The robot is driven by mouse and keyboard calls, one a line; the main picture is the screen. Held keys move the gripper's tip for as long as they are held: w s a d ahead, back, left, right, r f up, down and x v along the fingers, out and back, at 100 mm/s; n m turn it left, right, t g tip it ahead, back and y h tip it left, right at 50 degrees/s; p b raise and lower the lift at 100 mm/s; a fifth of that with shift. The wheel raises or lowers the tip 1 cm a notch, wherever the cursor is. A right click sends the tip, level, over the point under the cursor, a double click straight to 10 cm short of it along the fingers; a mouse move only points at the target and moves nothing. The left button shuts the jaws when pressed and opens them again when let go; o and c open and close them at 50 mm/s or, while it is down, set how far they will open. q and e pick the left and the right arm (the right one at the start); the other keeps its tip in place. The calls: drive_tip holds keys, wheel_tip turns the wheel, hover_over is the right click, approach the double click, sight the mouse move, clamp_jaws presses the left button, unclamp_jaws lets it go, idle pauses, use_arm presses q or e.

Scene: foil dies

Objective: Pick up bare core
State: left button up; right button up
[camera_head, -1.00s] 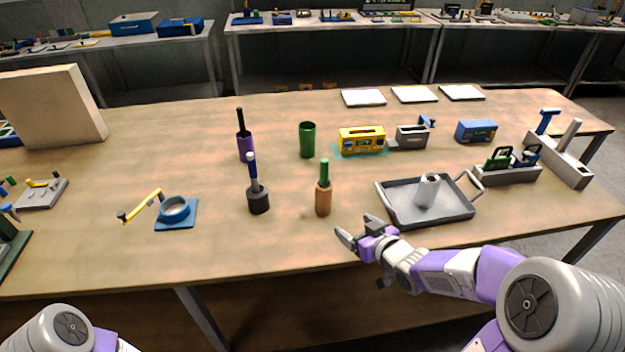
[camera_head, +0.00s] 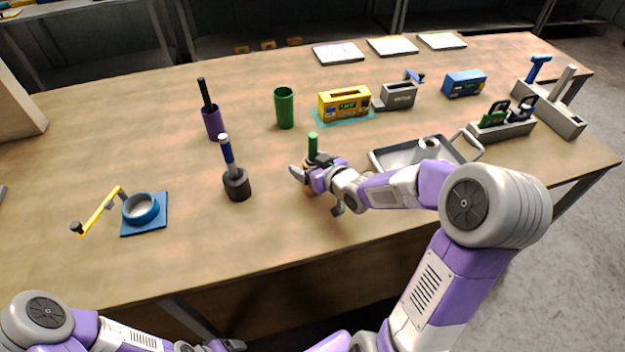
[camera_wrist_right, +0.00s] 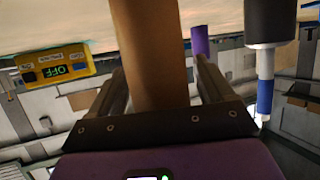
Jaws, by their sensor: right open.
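A tan, wood-coloured cylinder with a green top (camera_head: 313,146) stands upright near the table's front middle; I take it as the bare core. My right gripper (camera_head: 316,186) is at it in the head view and hides most of its tan body. In the right wrist view the tan body (camera_wrist_right: 150,45) stands between the two open fingers of that gripper (camera_wrist_right: 162,80), with gaps at both sides. My left gripper (camera_head: 226,345) is low at the bottom edge, below the table front, and too small and dark to read.
A dark cylinder with a blue handle (camera_head: 236,184) stands left of the right gripper. A green cup (camera_head: 284,108) and yellow box (camera_head: 344,105) stand behind.

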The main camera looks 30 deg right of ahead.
drive_tip(key=shift+w, duration=0.2)
drive_tip(key=c, duration=1)
